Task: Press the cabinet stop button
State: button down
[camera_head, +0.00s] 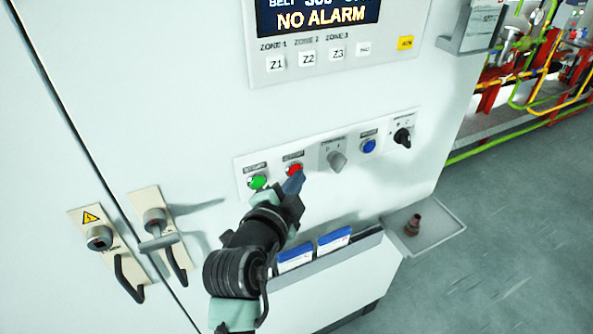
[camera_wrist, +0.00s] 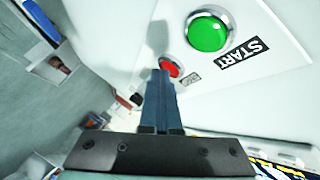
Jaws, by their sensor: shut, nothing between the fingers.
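The red stop button (camera_head: 294,169) is on the cabinet's control strip, between the green button and a grey selector knob. My gripper (camera_head: 294,183) is shut and empty, with its blue-grey fingertips just below the red button in the head view. In the wrist view, the closed fingers (camera_wrist: 160,74) reach up to the left edge of the red button (camera_wrist: 173,66) and partly overlap it. I cannot tell whether the tips touch it. The green button (camera_head: 257,182) is labelled START in the wrist view (camera_wrist: 207,32).
A grey selector knob (camera_head: 337,160), a blue button (camera_head: 369,146) and a black rotary switch (camera_head: 402,137) are to the right. A document holder (camera_head: 338,262) and a small shelf (camera_head: 446,223) jut out below. Cabinet handles (camera_head: 156,232) are at left.

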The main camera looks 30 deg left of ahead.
jog(key=shift+s, duration=0.1)
jog(key=shift+s+d, duration=0.5)
jog(key=shift+d, duration=0.1)
jog(key=shift+d, duration=0.1)
jog(key=shift+s+d, duration=0.75)
jog(key=shift+d, duration=0.2)
jog(key=shift+s+d, duration=0.75)
jog(key=shift+d, duration=0.2)
jog(key=d+r+n+t+h, duration=0.1)
jog(key=d+r+n+t, duration=0.3)
jog(key=r, duration=0.9)
jog(key=d+r+t, duration=0.3)
jog(key=d+r, duration=0.2)
jog(key=r, duration=0.7)
jog(key=s+d+r+n+t, duration=0.2)
jog(key=s+r, duration=0.3)
jog(key=r, duration=0.3)
jog(key=s+d+r+n+t+h+b, duration=0.1)
jog(key=s+d+r+n+t, duration=0.2)
jog(key=r, duration=0.5)
jog(key=shift+s+d+r+n, duration=0.2)
jog(key=shift+s+d+n, duration=0.4)
jog(key=shift+s, duration=0.5)
